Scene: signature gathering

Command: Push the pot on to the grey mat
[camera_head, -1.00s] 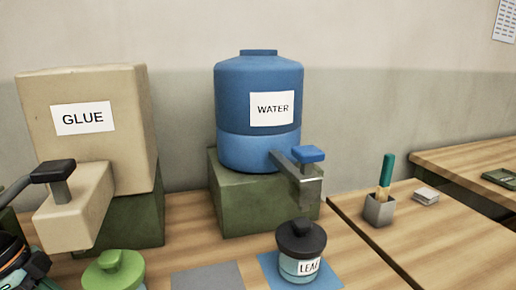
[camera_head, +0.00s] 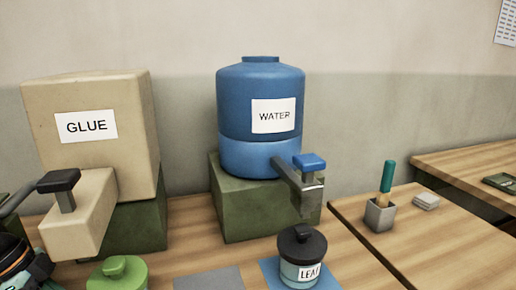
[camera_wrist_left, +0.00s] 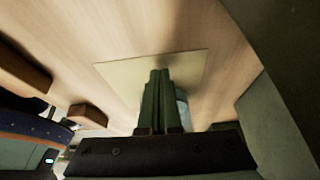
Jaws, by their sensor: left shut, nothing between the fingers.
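A pot with a dark lid and a LEAF label (camera_head: 302,262) stands upright on a blue mat (camera_head: 271,272). A grey mat (camera_head: 208,279) lies just left of it, cut by the bottom edge of the head view. Left of that is a green-lidded pot (camera_head: 117,272), its lower part out of frame. In the left wrist view my left gripper (camera_wrist_left: 161,72) shows two green fingers shut together with nothing between them. They are over a pale square mat (camera_wrist_left: 120,72) whose true colour I cannot tell. A light blue thing (camera_wrist_left: 182,105) is partly hidden behind the fingers. My right gripper is not in view.
A GLUE dispenser (camera_head: 98,105) and a blue WATER dispenser (camera_head: 259,145) stand behind on green blocks, spouts jutting forward. A grey holder with a brush (camera_head: 380,215) stands on the right table. Wooden surface is clear between the dispensers.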

